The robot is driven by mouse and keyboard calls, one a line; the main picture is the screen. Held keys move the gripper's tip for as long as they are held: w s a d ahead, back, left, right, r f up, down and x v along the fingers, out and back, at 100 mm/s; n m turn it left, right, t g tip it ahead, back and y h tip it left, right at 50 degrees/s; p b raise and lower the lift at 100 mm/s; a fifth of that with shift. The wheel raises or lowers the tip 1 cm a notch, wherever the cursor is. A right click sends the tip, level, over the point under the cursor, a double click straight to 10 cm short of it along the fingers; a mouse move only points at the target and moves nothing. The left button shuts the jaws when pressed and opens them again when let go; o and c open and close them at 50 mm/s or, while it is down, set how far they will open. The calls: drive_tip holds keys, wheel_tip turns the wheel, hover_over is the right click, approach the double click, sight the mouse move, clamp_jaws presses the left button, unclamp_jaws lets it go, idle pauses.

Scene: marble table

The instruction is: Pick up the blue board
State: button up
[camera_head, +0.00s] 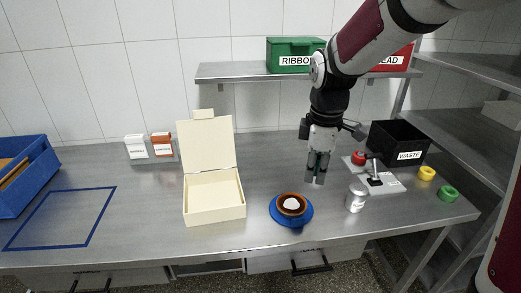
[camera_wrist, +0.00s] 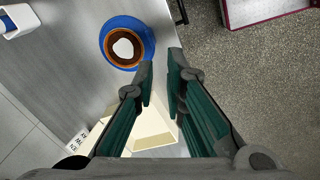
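A round blue board (camera_head: 292,223) lies flat on the metal table, right of the cream box. A brown ring-shaped thing (camera_head: 280,203) with a white centre sits on it and covers its middle. In the wrist view the blue board (camera_wrist: 149,37) shows at the upper left, with the brown ring (camera_wrist: 108,46) on it. My gripper (camera_head: 316,181) hangs above the table, fingers down, behind and a little right of the board. In the wrist view my gripper (camera_wrist: 161,72) has a gap between its fingertips, with nothing held. The fingers are apart from the board.
An open cream box (camera_head: 214,208) stands left of the board. A silver can (camera_head: 356,198) and a red-knobbed device (camera_head: 390,185) stand to the right, before a black waste bin (camera_head: 410,157). A blue crate (camera_head: 38,185) is far left. A shelf (camera_head: 235,71) is behind.

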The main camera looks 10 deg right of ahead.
sight(302, 218)
drive_tip(key=w+f+n+p, duration=0.1)
drive_tip(key=f, duration=0.6)
drive_tip(key=w+f+n+p, duration=0.1)
drive_tip(key=w+f+n, duration=0.1)
drive_tip(key=f, duration=0.5)
drive_tip(key=w+f+n+g+p, duration=0.1)
drive_tip(key=w+f, duration=0.1)
drive_tip(key=f, duration=0.5)
drive_tip(key=shift+d+n, duration=0.15)
drive_tip(key=shift+n, duration=0.15)
drive_tip(key=shift+c, duration=0.6)
clamp_jaws()
drive_tip(key=shift+r, duration=0.1)
